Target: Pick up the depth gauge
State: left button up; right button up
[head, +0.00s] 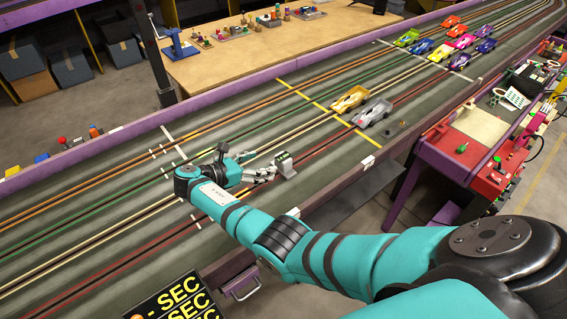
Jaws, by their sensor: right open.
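The depth gauge looks to be the small pale block with a dark face (285,164), standing on the dark slot track (235,141) near its front edge. My right gripper (268,173) is open, low over the track just left of the block, with its fingers pointing at it. The fingertips are very close to the block; I cannot tell whether they touch it. Nothing shows between the fingers. My left gripper is out of view.
A yellow car (350,99) and a grey car (372,113) stand on the track behind the block, with several coloured cars farther back. A red-topped bench (467,150) stands at right. A wooden table (245,55) stands behind the track.

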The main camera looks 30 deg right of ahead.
aim_at(283, 157)
jog(key=x, duration=0.2)
jog(key=shift+w+d+f, duration=0.1)
jog(key=shift+d, duration=0.15)
jog(key=shift+x, duration=2.95)
jog(key=shift+r, duration=0.25)
jog(key=c, duration=1.5)
